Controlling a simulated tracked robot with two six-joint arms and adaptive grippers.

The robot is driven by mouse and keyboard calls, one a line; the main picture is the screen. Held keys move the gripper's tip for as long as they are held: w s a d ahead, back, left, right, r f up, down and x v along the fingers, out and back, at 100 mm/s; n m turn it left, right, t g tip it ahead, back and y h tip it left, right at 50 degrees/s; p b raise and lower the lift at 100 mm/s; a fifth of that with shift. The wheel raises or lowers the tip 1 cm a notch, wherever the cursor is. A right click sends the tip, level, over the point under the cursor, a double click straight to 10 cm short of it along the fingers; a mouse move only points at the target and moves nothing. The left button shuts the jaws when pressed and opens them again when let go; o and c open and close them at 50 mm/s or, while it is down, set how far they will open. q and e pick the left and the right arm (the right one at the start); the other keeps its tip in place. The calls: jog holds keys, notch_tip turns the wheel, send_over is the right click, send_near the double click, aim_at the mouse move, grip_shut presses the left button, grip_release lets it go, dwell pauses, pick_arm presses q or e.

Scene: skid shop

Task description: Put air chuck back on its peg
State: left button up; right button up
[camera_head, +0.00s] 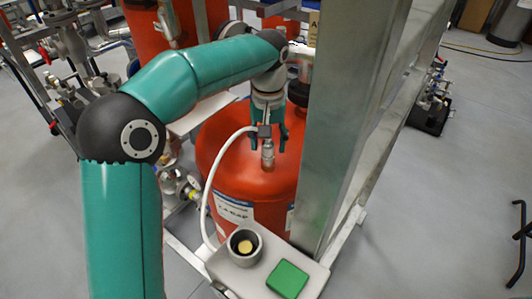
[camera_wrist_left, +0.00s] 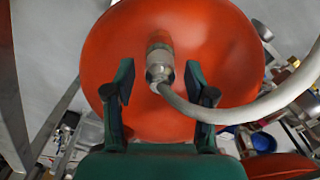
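The air chuck (camera_head: 267,156) is a small metal fitting in front of the red tank's domed top. A white hose (camera_head: 208,195) runs from it, curving left and down. In the left wrist view the chuck (camera_wrist_left: 160,57) lies between and just beyond the finger tips, with a gap on both sides. My left gripper (camera_head: 268,141) is open, its green-and-black fingers (camera_wrist_left: 160,84) either side of the chuck. I cannot tell whether the chuck touches the tank or anything holds it. I cannot make out a peg for certain. My right gripper is not in view.
The red tank (camera_head: 222,175) stands below my left gripper. A metal post (camera_head: 345,130) rises close to its right. In front is a light shelf (camera_head: 315,283) with a grey cup (camera_head: 244,258), yellowish inside, and a green block (camera_head: 287,279). Open floor lies to the right.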

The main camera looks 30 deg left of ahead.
pick_arm(q)
jog(key=c, duration=0.8)
jog(key=shift+r+p, duration=2.6)
jog(key=shift+r, duration=0.05)
jog(key=shift+c, duration=0.2)
jog(key=shift+f, duration=0.1)
